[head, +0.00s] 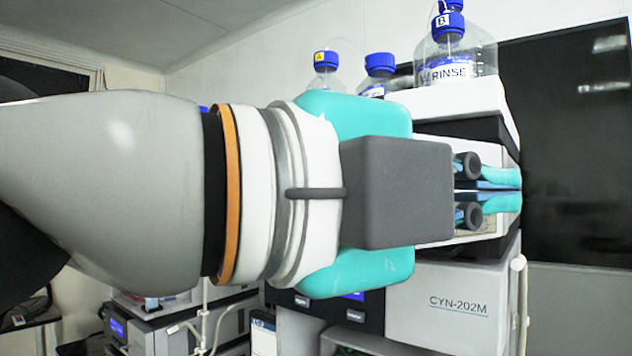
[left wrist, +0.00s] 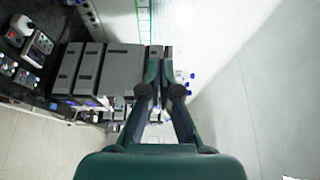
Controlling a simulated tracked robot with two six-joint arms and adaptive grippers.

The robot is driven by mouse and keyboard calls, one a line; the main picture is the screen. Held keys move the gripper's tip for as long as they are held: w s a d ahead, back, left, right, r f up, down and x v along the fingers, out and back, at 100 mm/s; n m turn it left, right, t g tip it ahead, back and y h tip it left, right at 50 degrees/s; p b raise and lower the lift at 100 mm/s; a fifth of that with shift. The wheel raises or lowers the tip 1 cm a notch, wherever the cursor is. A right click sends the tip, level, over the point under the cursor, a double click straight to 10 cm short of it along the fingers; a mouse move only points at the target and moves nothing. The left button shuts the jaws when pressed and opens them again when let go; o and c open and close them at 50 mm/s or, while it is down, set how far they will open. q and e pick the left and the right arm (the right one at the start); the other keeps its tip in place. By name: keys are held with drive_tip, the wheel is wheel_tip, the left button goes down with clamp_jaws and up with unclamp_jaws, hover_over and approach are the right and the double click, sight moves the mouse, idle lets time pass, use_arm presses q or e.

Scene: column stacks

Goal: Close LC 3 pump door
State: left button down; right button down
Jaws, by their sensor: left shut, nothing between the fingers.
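My left gripper (head: 512,191) reaches across the head view from the left, its teal fingertips together and nothing visible between them. It lies in front of the near instrument stack and hides much of its middle modules. A white module front (head: 432,150) shows just above the fingers. No LC 3 label is readable, and I cannot tell which part is the pump door or whether it stands open. In the left wrist view, the closed fingers (left wrist: 160,62) point toward grey stacked modules (left wrist: 122,68) and a pale surface. Whether they touch anything is unclear. My right gripper is not in view.
A white tray (head: 485,98) on top holds a RINSE bottle (head: 450,72) and other blue-capped bottles (head: 378,70). A module marked CYN-202M (head: 445,290) sits below. A dark panel (head: 575,150) is at right. Another stack (head: 180,325) stands at lower left.

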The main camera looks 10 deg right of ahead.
use_arm(q)
drive_tip(key=p+x, duration=0.3)
drive_tip(key=x, duration=0.4)
drive_tip(key=w+a, duration=0.2)
drive_tip(key=w, duration=0.1)
drive_tip(key=shift+w+f, duration=0.1)
drive_tip(key=shift+w, duration=0.1)
drive_tip(key=shift+a, duration=0.2)
